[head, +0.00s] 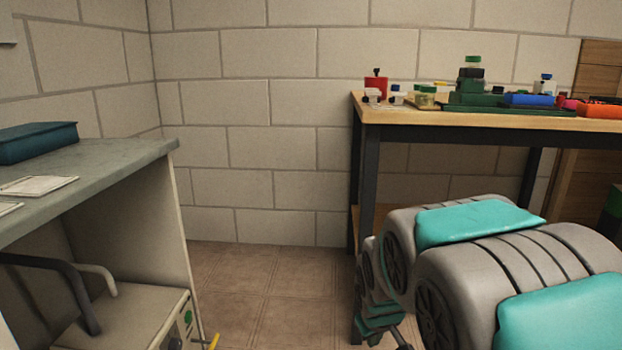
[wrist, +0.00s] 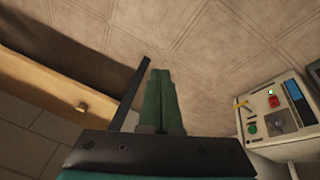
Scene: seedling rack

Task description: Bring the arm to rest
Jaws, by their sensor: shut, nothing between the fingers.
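My gripper (wrist: 160,72) shows in the wrist view with its two green fingers shut together and nothing between them. The fingers point over the tiled floor. In the head view my folded grey and teal arm fills the lower right, in front of the workbench (head: 480,122). The green gripper parts show low beside the bench leg, partly hidden by my arm. I cannot tell from the head view how far they are from the leg.
A grey counter (head: 110,165) at left holds a teal box (head: 35,142) and papers (head: 38,186). Under it stands a machine (head: 150,318) with a green button, also in the wrist view (wrist: 270,115). The workbench holds bottles and trays. Floor (head: 270,285) between is clear.

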